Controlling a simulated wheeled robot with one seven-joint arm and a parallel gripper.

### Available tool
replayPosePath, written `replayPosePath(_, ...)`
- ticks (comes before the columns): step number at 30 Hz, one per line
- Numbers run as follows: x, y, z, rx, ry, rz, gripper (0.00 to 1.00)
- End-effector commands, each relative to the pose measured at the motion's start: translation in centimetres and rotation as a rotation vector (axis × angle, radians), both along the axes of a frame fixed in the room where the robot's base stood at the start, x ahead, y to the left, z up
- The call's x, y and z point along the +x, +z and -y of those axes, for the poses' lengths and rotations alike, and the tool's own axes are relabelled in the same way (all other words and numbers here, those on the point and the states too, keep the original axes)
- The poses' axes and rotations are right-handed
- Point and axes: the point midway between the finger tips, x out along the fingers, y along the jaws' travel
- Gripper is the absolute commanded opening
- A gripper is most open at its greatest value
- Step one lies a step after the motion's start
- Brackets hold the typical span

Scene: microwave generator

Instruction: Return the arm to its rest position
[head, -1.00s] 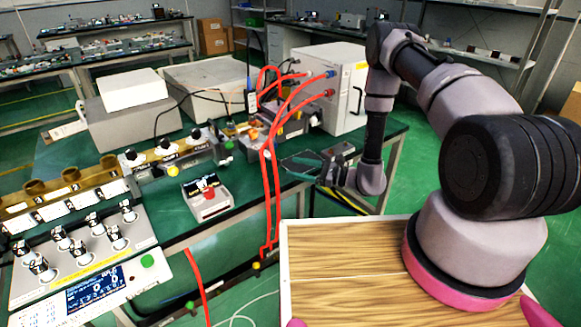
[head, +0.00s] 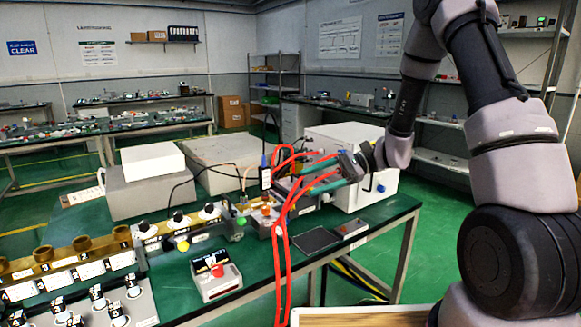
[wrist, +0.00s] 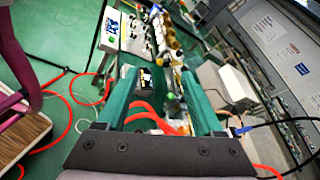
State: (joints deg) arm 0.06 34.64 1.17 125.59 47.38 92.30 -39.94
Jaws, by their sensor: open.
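My arm comes down from the upper right in the head view and ends in my gripper (head: 348,166), seen small and nearly side-on. It is in front of the white box with hose ports (head: 372,186) and beside the red hoses (head: 281,250). The gaps between them are hard to judge. In the wrist view my gripper (wrist: 158,74) has two green fingers spread wide apart. Nothing is held between them. The red hoses (wrist: 150,114) show behind the gap, and I cannot tell how far behind.
The dark green bench (head: 262,262) carries a small device with a red button (head: 215,277), grey boxes (head: 143,192) and a dark flat tray (head: 316,239). A rail with brass cups (head: 84,243) lies left. Green floor (head: 445,232) is open right of the bench.

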Motion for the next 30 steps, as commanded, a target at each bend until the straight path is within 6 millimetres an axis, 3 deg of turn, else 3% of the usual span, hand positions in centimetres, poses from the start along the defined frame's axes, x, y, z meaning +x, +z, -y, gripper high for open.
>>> replayPosePath(1,-0.9,1.9,0.5,-0.044,0.032,0.050,0.69)
replayPosePath(3,-2.2,3.7,1.3,-0.109,0.072,0.105,0.69)
replayPosePath(9,-5.7,8.1,4.1,-0.312,0.151,0.277,0.69)
replayPosePath(19,-10.6,13.9,10.0,-0.672,0.162,0.596,0.69)
replayPosePath(30,-14.8,19.8,16.5,-1.028,0.027,0.962,0.69)
